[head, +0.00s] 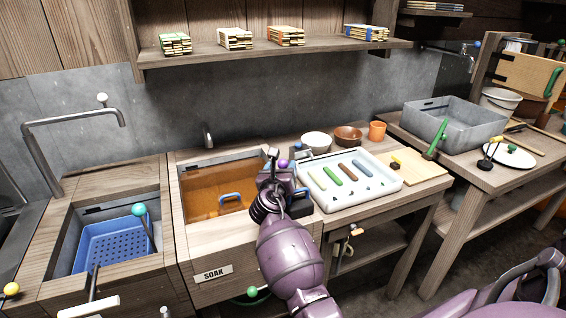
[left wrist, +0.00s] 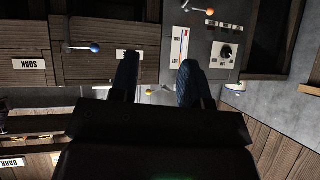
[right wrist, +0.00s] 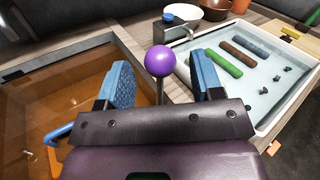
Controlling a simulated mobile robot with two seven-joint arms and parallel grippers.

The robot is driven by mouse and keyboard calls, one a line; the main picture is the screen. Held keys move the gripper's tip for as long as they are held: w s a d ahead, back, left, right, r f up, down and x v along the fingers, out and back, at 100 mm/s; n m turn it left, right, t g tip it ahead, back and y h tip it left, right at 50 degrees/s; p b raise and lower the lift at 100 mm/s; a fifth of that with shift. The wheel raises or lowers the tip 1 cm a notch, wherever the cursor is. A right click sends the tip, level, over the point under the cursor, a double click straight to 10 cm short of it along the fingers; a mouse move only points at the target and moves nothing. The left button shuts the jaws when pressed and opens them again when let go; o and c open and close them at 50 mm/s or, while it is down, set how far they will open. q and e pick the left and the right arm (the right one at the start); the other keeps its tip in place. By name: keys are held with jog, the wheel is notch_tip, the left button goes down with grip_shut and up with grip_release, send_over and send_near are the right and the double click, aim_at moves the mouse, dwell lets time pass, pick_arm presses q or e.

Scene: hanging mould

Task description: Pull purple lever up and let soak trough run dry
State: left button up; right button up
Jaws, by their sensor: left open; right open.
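The purple lever is a rod with a purple ball knob (head: 283,163), at the right edge of the soak trough (head: 178,200). The trough holds brownish-orange liquid (head: 215,185) and carries a SOAK label. My right gripper (head: 279,185) is open at the lever. In the right wrist view the purple knob (right wrist: 159,61) stands between its two blue finger pads, with visible gaps on both sides. The lever's lower end is hidden by my gripper. My left gripper (left wrist: 157,85) is open and empty in the left wrist view, facing cabinet fronts; I do not see it in the head view.
A blue perforated basket (head: 110,245) sits in the left basin, with a teal-knobbed lever (head: 139,210) beside it. A white tray (head: 385,192) with coloured sticks is right of my right gripper. A green knob (head: 252,291) is low under the trough. A shelf (head: 270,52) hangs above.

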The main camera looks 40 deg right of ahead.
jog(key=x, duration=0.4)
jog(key=shift+f+b, duration=0.1)
jog(key=shift+b, duration=0.25)
jog(key=shift+w+d, duration=0.15)
jog(key=shift+d, duration=0.05)
pick_arm(q)
jog(key=shift+w+d, duration=0.2)
jog(key=shift+w, duration=0.3)
